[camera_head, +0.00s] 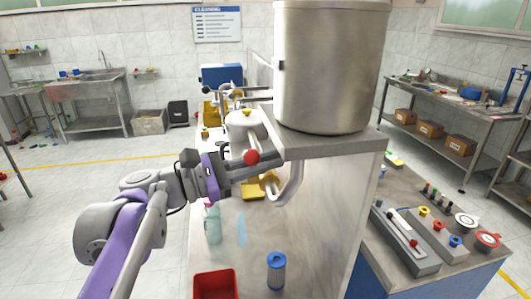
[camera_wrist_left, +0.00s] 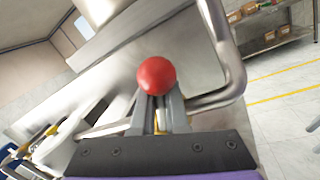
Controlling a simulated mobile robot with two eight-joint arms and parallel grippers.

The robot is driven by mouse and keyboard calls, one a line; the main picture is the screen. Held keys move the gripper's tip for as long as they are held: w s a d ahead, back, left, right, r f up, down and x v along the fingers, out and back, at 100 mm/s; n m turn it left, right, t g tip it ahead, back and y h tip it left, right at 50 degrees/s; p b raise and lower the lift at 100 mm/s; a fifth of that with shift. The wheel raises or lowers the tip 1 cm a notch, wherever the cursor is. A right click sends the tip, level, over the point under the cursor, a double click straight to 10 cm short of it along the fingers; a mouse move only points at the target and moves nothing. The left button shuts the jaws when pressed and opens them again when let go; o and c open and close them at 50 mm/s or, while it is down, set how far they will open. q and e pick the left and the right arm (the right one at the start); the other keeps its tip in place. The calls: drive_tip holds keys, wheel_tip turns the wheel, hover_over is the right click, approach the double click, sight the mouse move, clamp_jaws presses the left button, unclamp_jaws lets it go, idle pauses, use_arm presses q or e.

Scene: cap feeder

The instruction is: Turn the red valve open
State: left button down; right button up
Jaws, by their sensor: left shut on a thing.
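The red valve's round red knob (camera_head: 251,157) is beside the pipe under the steel tank's platform in the head view. It also shows as a red ball in the middle of the left wrist view (camera_wrist_left: 156,76). My left gripper (camera_head: 248,167) reaches in from the left, with its fingers closed at the knob. In the left wrist view the gripper's two grey fingers (camera_wrist_left: 158,108) come together just below the ball and are shut on the valve's handle. The fingers hide most of the handle's stem. My right gripper is not in view.
A large steel tank (camera_head: 330,65) stands on a platform (camera_head: 340,143) just right of the gripper. A bent steel pipe (camera_head: 292,185) hangs close by.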

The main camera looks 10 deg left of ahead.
use_arm(q)
drive_tip(key=shift+s+d+f+m+p, duration=0.15)
drive_tip(key=shift+s+m+p, duration=0.25)
drive_tip(key=shift+m, duration=0.7)
drive_tip(key=c, duration=0.9)
unclamp_jaws()
drive_tip(key=b+v, duration=0.1)
drive_tip(key=v, duration=1)
drive_tip(key=shift+w+f, duration=0.1)
drive_tip(key=shift+f, duration=0.05)
